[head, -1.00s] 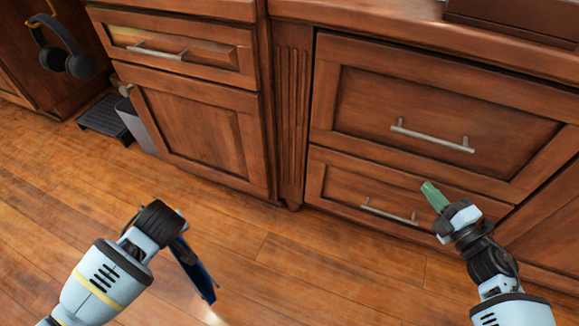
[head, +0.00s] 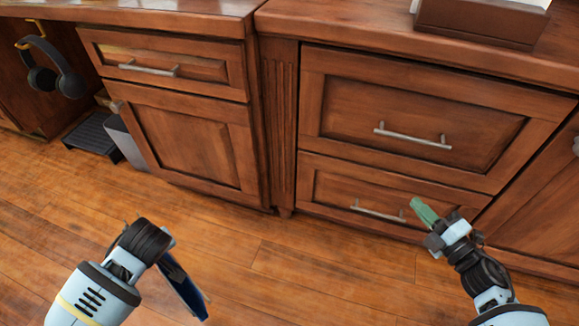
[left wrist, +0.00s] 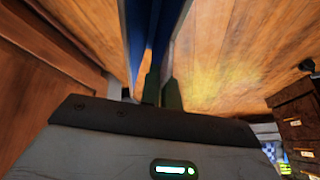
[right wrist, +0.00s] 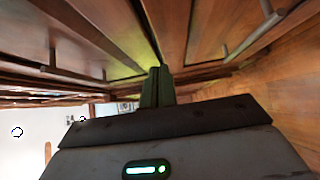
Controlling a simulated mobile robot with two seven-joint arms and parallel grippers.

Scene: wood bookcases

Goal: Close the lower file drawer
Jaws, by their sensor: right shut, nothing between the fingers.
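The lower file drawer (head: 335,190) is the wood front with a silver bar handle (head: 377,210), under a taller drawer. Its front looks flush, or nearly flush, with the cabinet. My right gripper (head: 416,203) has green fingers, shut and empty, in front of the lower drawer just right of its handle. I cannot tell whether it touches the drawer. In the right wrist view its fingers (right wrist: 157,86) are together near wood fronts. My left gripper (left wrist: 161,88) is shut on a thin blue flat object (head: 184,288), held over the floor at lower left in the head view.
The upper drawer (head: 350,110) looks closed. A cabinet with a small drawer (head: 205,70) and door (head: 190,140) stands left. Headphones (head: 72,83) hang at far left above a dark step (head: 92,135) and grey bin (head: 125,142). The wood floor (head: 290,270) is clear.

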